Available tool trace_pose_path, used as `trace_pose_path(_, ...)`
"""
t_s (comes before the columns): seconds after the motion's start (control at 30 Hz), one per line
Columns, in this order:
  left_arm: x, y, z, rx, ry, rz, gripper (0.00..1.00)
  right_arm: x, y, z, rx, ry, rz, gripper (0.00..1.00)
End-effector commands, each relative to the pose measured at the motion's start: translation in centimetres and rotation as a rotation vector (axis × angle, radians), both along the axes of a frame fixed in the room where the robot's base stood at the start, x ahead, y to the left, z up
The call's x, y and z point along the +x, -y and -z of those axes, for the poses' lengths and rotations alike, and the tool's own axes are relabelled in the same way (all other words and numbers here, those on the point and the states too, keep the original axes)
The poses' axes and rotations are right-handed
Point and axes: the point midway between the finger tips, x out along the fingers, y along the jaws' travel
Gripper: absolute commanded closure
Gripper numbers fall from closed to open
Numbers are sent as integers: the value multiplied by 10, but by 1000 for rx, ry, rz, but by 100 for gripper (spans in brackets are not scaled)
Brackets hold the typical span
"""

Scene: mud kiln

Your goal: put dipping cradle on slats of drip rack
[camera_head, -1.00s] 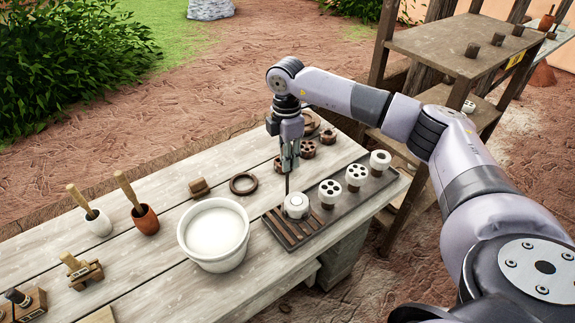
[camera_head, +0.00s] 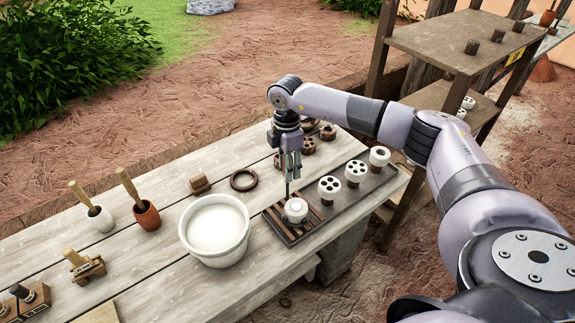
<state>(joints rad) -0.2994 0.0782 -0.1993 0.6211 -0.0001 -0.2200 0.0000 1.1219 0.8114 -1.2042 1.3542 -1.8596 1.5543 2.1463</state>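The drip rack (camera_head: 284,236) is a dark tray on the wooden table, with brown slats at its left end. My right gripper (camera_head: 290,176) points down above these slats. Its fingers look closed on the thin dark upright handle of the dipping cradle (camera_head: 288,190). A white round piece (camera_head: 296,208) sits at the foot of the handle, over the slats. The cradle's base is mostly hidden, and I cannot tell if it touches the slats. My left gripper is not in view.
White pieces with holes (camera_head: 329,187) stand on the tray's right part. A white bucket of pale liquid (camera_head: 215,230) is just left of the rack. A dark ring (camera_head: 244,180) and brown holed pieces lie behind. A wooden shelf (camera_head: 455,45) stands at right.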

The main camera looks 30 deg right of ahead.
Motion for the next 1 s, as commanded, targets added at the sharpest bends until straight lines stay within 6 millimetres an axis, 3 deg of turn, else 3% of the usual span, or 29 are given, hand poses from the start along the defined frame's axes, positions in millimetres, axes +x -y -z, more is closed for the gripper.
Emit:
trace_pose_path(0.37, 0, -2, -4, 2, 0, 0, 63, 0, 0, -6, 0, 1, 0, 59)
trace_pose_path(0.43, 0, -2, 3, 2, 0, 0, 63, 2, 0, -10, 1, 5, 0, 59)
trace_pose_path(0.8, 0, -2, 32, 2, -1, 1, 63, 3, 0, -83, 0, 6, 0, 59)
trace_pose_path(1.0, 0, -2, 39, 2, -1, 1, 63, 4, 0, -113, 0, 3, 0, 59)
